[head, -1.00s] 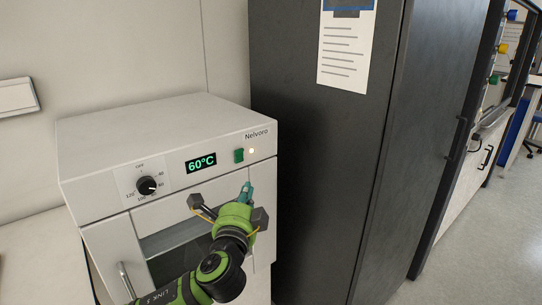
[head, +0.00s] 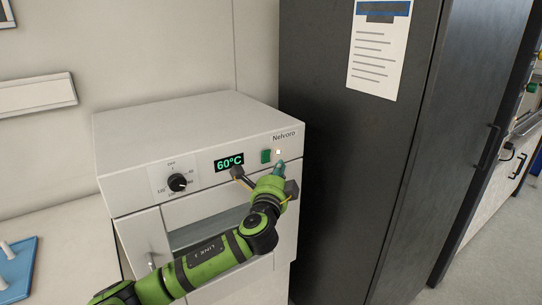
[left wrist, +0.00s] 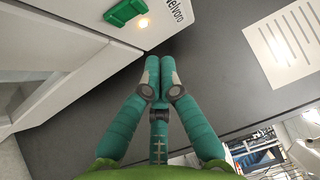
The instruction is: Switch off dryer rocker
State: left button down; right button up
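The white dryer (head: 200,130) stands on the bench, with a green 60°C display (head: 228,162) on its front panel. The green rocker (head: 265,156) sits right of the display, beside a small lit lamp (head: 278,152). In the left wrist view the rocker (left wrist: 125,12) shows at the top, with the lamp (left wrist: 143,22) glowing next to it. My left gripper (head: 279,167) is just below the rocker and lamp. In the left wrist view its teal fingers (left wrist: 160,75) are together with nothing between them, apart from the rocker. My right gripper is not in view.
A black dial (head: 177,182) is on the panel's left, above a door handle (head: 152,262). A tall dark cabinet (head: 340,160) stands close on the right. A blue tray (head: 18,270) lies on the bench at left.

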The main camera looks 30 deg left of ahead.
aim_at(273, 148)
pick_arm(q)
jog(key=shift+w+a+r+p, duration=0.1)
jog(key=shift+w+a+p, duration=0.2)
jog(key=shift+a, duration=0.35)
jog(key=shift+w+a+r+p, duration=0.1)
jog(key=shift+w+a, duration=0.35)
jog(key=shift+a, duration=0.25)
jog(key=shift+w+a+r+p, duration=0.1)
jog(key=shift+w+a+p, duration=0.2)
jog(key=shift+a, duration=0.35)
jog(key=shift+w+a+r+n+p, duration=0.15)
jog(key=shift+a+r+n+p, duration=0.2)
jog(key=shift+p, duration=0.6)
jog(key=shift+f+g, duration=0.2)
jog(key=shift+g, duration=0.2)
